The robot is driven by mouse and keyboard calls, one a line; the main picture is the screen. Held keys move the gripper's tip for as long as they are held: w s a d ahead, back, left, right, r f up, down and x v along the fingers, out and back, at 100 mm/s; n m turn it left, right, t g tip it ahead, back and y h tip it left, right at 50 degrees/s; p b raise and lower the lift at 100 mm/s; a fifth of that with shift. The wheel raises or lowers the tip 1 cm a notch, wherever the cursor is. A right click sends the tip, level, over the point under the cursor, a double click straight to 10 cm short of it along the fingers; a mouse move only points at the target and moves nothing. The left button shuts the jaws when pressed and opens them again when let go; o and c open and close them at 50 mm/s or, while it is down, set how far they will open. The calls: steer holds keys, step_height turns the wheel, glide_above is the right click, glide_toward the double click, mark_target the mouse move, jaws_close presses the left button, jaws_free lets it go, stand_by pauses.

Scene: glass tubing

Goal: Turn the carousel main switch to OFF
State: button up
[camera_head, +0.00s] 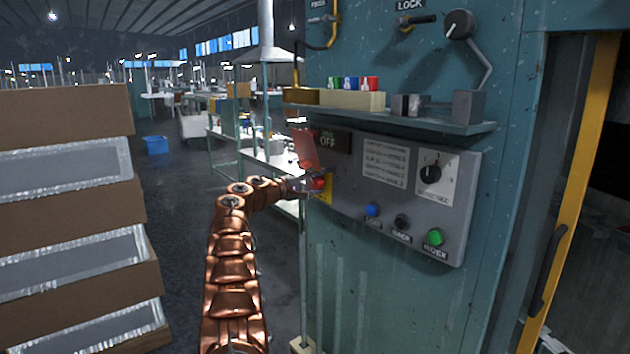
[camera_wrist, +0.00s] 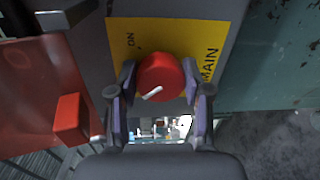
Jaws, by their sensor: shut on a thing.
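The carousel main switch is a red round knob (camera_wrist: 160,76) on a yellow plate (camera_wrist: 205,35) whose visible words read "ON" and "MAIN". A white mark shows on the knob, on its lower-left side in the wrist view. My gripper (camera_wrist: 160,82) has one finger on each side of the knob and is shut on it. In the head view my gripper (camera_head: 304,187) reaches the red knob (camera_head: 319,183) at the panel's left end. No OFF label shows on the yellow plate.
A shelf (camera_head: 430,121) juts out above. Stacked boxes (camera_head: 70,115) stand at left.

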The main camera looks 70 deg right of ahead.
steer(key=shift+w+n, duration=0.1)
steer(key=shift+n, duration=0.4)
steer(key=o, duration=1.2)
steer(key=shift+c, duration=0.2)
